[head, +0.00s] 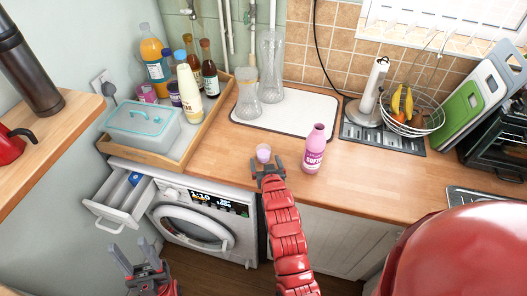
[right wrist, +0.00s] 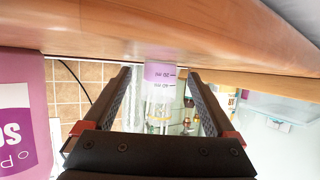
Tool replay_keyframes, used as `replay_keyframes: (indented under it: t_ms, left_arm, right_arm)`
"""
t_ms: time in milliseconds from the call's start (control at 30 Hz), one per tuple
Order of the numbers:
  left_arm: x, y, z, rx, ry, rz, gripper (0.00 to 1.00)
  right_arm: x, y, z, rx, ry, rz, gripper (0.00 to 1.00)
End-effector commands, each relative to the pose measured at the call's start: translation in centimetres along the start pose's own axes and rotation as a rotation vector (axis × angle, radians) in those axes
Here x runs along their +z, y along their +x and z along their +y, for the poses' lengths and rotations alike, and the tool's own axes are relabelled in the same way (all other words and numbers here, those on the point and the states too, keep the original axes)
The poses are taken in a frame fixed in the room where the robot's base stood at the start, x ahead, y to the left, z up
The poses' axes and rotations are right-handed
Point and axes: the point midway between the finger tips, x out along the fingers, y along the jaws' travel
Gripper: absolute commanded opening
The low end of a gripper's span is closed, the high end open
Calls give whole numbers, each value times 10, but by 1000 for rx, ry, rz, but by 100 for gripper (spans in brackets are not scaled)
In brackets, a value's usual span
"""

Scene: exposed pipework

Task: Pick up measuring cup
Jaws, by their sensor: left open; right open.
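A small measuring cup (head: 263,153), clear with a purple part, stands on the wooden counter near its front edge. In the right wrist view the cup (right wrist: 158,78) appears upside down with ml marks, centred between the two fingers. My right gripper (head: 267,168) is open at the counter's front edge, with its fingertips close to the cup. I cannot tell whether the fingers touch it. My left gripper (head: 134,254) is open and empty, low in front of the open drawer.
A pink softener bottle (head: 314,150) stands just right of the cup; it also shows in the right wrist view (right wrist: 22,110). A white drying mat (head: 300,118) with glass vases lies behind. A wooden tray (head: 205,130) with bottles is at left. The washing machine drawer (head: 125,200) is open.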

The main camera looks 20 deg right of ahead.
Motion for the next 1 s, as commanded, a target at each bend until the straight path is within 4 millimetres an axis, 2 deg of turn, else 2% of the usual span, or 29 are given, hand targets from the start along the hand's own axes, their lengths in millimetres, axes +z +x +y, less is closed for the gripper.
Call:
replay_keyframes:
  t_ms: [167,433,467,933,1000]
  left_arm:
    - [-1,6,0,0,0,0,50]
    - [-1,6,0,0,0,0,50]
    - [-1,6,0,0,0,0,50]
    - [-1,6,0,0,0,0,50]
    - [-1,6,0,0,0,0,50]
  right_arm:
    - [-1,13,0,0,-1,1,91]
    - [0,15,0,0,-1,2,91]
    - [0,15,0,0,-1,2,87]
    - [0,14,0,0,-1,2,2]
    - [0,14,0,0,-1,2,1]
